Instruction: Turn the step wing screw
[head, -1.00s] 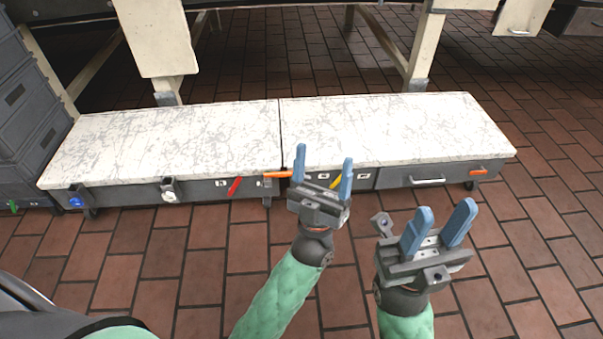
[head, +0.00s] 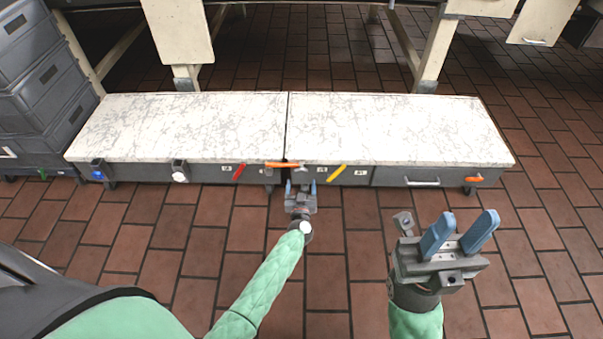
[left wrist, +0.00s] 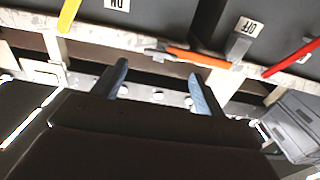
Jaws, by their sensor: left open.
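The step is a low bench with a white marbled top (head: 200,127) and a dark grey front. An orange bar-shaped piece (head: 283,164) sits on the front at the middle seam. It also shows in the left wrist view (left wrist: 198,57), just beyond my fingertips. I cannot tell for certain which front fitting is the wing screw. My left gripper (head: 301,186) is open, just in front of and slightly below the orange piece, with nothing seen between its fingers (left wrist: 158,76). My right gripper (head: 467,226) is open and empty above the floor, at the right.
The front also carries a blue knob (head: 98,174), a white knob (head: 180,177), a red lever (head: 239,171), a yellow lever (head: 337,173), a drawer handle (head: 422,182) and an orange piece (head: 474,179) at right. Grey crates (head: 52,82) stand at left. The brick floor in front is clear.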

